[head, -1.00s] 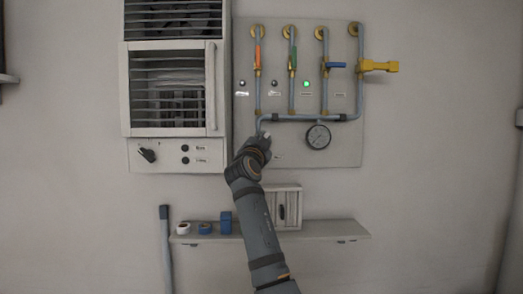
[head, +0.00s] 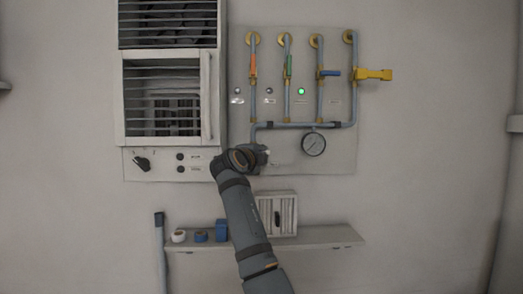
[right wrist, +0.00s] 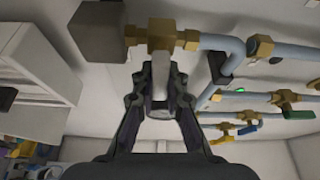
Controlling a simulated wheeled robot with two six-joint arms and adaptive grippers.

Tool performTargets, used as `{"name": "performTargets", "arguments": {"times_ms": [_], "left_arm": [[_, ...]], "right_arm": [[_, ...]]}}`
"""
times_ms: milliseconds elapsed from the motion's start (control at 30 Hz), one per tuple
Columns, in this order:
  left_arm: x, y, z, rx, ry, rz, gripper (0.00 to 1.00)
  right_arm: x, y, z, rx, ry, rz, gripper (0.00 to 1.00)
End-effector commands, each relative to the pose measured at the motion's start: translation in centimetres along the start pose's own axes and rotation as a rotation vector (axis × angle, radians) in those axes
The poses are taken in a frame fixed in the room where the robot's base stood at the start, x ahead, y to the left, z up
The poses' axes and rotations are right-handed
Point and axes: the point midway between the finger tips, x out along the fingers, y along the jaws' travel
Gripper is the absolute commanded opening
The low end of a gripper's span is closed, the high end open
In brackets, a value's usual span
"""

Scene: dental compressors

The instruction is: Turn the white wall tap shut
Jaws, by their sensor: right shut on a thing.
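The white wall tap has a brass body (right wrist: 161,36) and a pale lever (right wrist: 160,72), seen in the right wrist view. The lever stands crosswise to the grey-blue pipe (right wrist: 218,42) there. My right gripper (right wrist: 160,80) is shut on this lever, one finger on each side. In the head view my right gripper (head: 260,157) is at the lower left of the pipe panel, pointing right, and mostly hides the tap. My left gripper is not in view.
Orange (head: 253,65), green (head: 289,65), blue (head: 330,73) and yellow (head: 374,74) handles sit higher on the panel. A gauge (head: 313,144) is right of my gripper. A louvred cabinet (head: 165,95) is left; a shelf (head: 310,239) is below.

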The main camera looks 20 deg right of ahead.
Motion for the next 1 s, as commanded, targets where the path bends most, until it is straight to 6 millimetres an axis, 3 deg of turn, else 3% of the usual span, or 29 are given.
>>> {"name": "performTargets", "arguments": {"times_ms": [733, 767, 900, 1000], "left_arm": [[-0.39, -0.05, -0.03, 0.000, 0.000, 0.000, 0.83], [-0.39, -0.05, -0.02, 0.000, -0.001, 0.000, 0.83], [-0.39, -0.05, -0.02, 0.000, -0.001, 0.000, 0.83], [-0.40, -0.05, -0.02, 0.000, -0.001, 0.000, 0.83]], "right_arm": [[0.01, 0.36, 0.06, 0.074, -0.001, 0.033, 0.00], [0.01, 0.36, 0.06, 0.074, -0.001, 0.033, 0.15], [0.01, 0.32, 0.05, 0.073, -0.001, 0.033, 0.34], [0.00, 0.28, 0.04, 0.073, -0.001, 0.032, 0.36]]}}
